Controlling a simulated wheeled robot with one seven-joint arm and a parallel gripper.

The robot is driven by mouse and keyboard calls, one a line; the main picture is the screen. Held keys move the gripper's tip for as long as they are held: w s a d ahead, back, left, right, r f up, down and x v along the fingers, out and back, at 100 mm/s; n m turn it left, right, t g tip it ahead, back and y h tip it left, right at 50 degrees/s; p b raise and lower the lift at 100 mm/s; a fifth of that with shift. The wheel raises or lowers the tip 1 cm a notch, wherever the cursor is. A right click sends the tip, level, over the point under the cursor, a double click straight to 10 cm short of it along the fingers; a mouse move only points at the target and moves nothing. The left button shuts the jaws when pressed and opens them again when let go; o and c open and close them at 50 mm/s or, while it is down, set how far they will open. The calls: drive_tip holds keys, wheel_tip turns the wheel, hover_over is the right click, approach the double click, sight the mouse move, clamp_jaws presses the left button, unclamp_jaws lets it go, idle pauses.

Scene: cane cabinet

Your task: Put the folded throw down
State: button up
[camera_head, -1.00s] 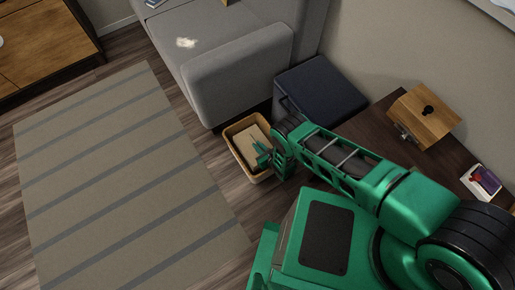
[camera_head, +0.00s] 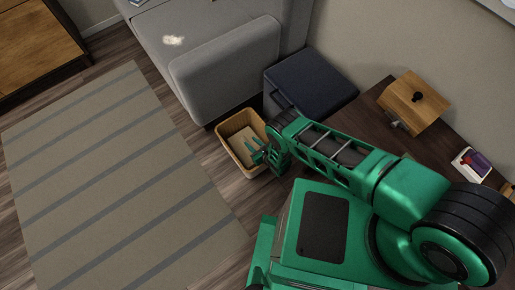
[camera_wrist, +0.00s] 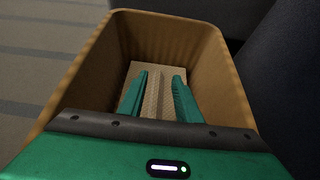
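The beige folded throw (camera_wrist: 159,90) lies low inside the tan basket (camera_wrist: 76,80), apparently on its floor. It also shows in the head view (camera_head: 246,138), partly hidden by my fingers. My gripper (camera_wrist: 160,78) points down into the basket, with its two green fingers apart. A ribbed part of the throw shows between the fingers, with visible gaps beside it. In the head view, my gripper (camera_head: 258,153) is at the right side of the basket (camera_head: 229,128).
A dark table (camera_head: 372,117) with a wooden box (camera_head: 415,100) is at the right. The striped rug (camera_head: 110,190) is clear.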

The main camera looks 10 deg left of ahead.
drive_tip(key=v, duration=1.1)
idle(0.3)
